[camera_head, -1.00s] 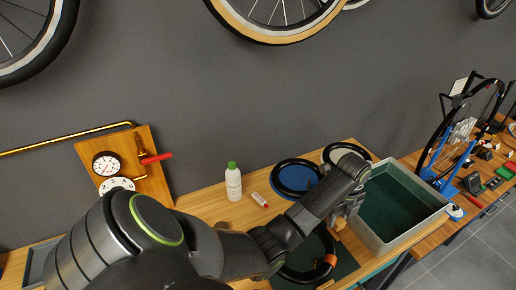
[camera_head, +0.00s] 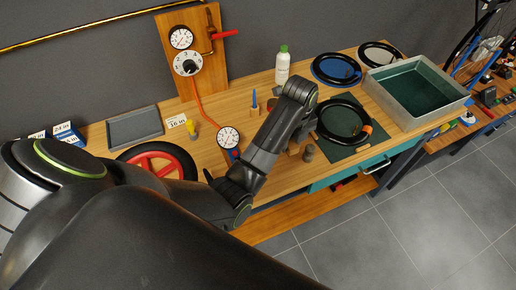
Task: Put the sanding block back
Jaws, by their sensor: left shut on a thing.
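My left gripper (camera_head: 296,146) is low over the wooden bench, just left of the black tyre (camera_head: 343,119) on the dark green mat (camera_head: 345,155). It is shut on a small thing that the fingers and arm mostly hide. I take this to be the sanding block, but its shape cannot be made out. A small dark cylinder (camera_head: 308,154) stands beside the fingers. My right gripper is not in view.
A grey tray (camera_head: 134,127), a red-rimmed wheel (camera_head: 157,160) and a gauge (camera_head: 229,138) lie to the left. A white bottle (camera_head: 282,66) stands behind. A grey water tub (camera_head: 455,107) is at the right.

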